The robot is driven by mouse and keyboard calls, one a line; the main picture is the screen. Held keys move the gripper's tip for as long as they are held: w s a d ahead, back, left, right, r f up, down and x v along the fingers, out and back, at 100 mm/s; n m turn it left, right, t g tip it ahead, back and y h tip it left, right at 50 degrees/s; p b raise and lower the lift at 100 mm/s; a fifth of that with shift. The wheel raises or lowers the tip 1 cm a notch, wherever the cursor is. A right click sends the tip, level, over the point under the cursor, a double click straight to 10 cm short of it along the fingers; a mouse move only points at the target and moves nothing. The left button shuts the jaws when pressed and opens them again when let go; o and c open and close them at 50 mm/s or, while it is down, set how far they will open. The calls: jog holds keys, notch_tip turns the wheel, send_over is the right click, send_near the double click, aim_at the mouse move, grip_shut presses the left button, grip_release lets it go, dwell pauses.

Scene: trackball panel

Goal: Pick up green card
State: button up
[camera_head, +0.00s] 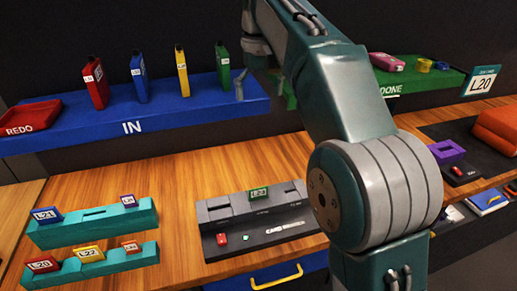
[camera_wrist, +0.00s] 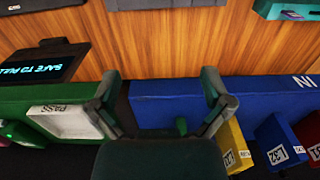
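A small green card (camera_head: 258,194) with a white label stands upright in a slot of the dark card reader (camera_head: 213,241) on the wooden bench in the head view. I cannot make the card out in the wrist view. My gripper (camera_wrist: 160,78) is open, its two fingers wide apart with nothing held. It is over the upper shelf, apart from the card. In the head view it is mostly hidden behind my arm. A green cartridge (camera_head: 223,65) stands on the blue IN shelf; its knob (camera_wrist: 181,126) shows near my gripper's palm in the wrist view.
Red, blue and yellow cartridges (camera_head: 182,74) stand on the blue IN shelf (camera_head: 190,117). A red REDO tray (camera_head: 28,117) is at its left end. Teal racks (camera_head: 95,231) hold several labelled cards at the bench's left. A green DONE shelf (camera_head: 420,80) is at right.

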notch_tip(320, 180, down, 10)
jog(key=w, duration=0.1)
send_over(258, 194)
jog(key=f, duration=1.2)
jog(key=shift+w, duration=0.25)
notch_tip(258, 194, down, 8)
jog(key=shift+r, duration=0.2)
jog(key=c, duration=1)
